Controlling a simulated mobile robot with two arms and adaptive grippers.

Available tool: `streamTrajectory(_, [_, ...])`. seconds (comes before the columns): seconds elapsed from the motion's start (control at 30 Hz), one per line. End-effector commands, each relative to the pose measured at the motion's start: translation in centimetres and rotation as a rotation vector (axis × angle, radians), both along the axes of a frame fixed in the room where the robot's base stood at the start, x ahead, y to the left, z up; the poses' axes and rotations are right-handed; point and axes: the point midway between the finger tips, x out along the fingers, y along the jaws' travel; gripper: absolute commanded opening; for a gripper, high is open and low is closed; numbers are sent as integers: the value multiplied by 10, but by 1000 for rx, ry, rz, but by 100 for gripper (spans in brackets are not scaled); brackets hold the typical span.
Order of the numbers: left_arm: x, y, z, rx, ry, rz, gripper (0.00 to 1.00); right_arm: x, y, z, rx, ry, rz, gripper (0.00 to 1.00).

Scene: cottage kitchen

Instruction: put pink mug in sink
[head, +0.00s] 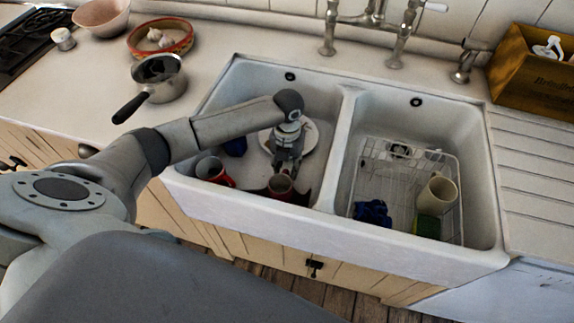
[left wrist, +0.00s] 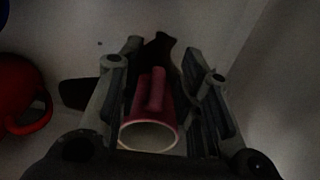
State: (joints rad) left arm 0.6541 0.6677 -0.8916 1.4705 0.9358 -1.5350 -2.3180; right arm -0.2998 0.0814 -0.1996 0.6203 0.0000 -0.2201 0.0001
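The pink mug (head: 280,185) is low in the left basin of the white double sink (head: 350,95), near its front wall. In the left wrist view the mug (left wrist: 150,125) lies between my two fingers, its pale rim toward the camera and its handle facing up. My left gripper (head: 286,163) reaches down into that basin over the mug. Its fingers stand apart on either side of the mug (left wrist: 160,95), with a narrow gap at the right finger; contact on the left side is unclear. My right gripper is out of view.
The left basin also holds a red mug (head: 212,170), a dark blue item (head: 235,146), a white plate (head: 309,137) and a dark flat shape beside the pink mug. The right basin has a wire rack (head: 385,180) with a cream mug (head: 437,194). A saucepan (head: 160,82) stands left of the sink.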

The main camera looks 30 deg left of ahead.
Motion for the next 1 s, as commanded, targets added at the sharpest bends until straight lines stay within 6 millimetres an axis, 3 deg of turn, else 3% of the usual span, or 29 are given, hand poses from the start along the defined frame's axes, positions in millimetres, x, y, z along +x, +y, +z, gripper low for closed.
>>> streamTrajectory(0.53, [6,2,103,-2,-5,0,33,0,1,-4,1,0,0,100])
streamTrajectory(0.7, [6,2,117,-2,-1,0,33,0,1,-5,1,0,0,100])
streamTrajectory(1.0, [6,2,119,-1,0,1,33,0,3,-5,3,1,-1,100])
